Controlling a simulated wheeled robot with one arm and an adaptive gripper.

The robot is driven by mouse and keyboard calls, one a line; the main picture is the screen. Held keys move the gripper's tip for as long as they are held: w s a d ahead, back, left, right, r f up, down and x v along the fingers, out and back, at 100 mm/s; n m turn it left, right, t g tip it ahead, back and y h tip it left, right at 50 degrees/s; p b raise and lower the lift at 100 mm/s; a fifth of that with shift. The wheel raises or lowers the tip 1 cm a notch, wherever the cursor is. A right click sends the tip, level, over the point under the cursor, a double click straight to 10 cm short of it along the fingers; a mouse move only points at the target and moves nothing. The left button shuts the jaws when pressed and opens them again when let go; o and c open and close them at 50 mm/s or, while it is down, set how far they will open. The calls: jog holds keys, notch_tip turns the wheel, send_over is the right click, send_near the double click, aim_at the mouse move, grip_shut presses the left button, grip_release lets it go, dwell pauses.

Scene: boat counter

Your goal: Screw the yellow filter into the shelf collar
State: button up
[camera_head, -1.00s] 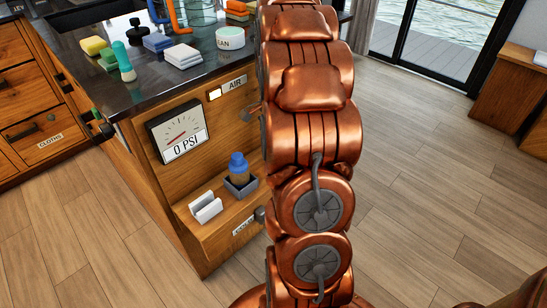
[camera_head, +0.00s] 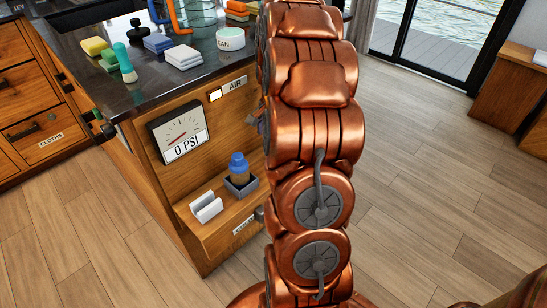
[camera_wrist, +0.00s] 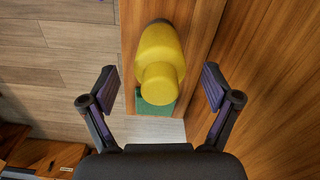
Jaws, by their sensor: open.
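The yellow filter (camera_wrist: 160,52) is a rounded yellow body with a narrower end toward the wrist camera. It appears over a wooden ledge, between the two spread fingers of my gripper (camera_wrist: 158,86). Neither finger visibly touches it, and the gripper is open and empty. A green piece (camera_wrist: 156,106) shows beside the filter's narrow end, partly covered by it; I cannot tell whether they are joined. In the head view my copper arm hides the gripper and the filter. I cannot make out the shelf collar in either view.
Above is a 0 PSI gauge (camera_head: 180,131). Sponges and cloths (camera_head: 183,57) lie on the dark counter. The floor (camera_head: 430,170) at right is clear.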

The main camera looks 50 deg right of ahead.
jog(key=shift+n, duration=0.4)
jog(key=shift+n, duration=0.8)
jog(key=shift+p, duration=0.3)
jog(key=shift+n, duration=0.9)
jog(key=c, duration=1)
jog(key=shift+m, duration=0.9)
jog(key=shift+c, duration=0.2)
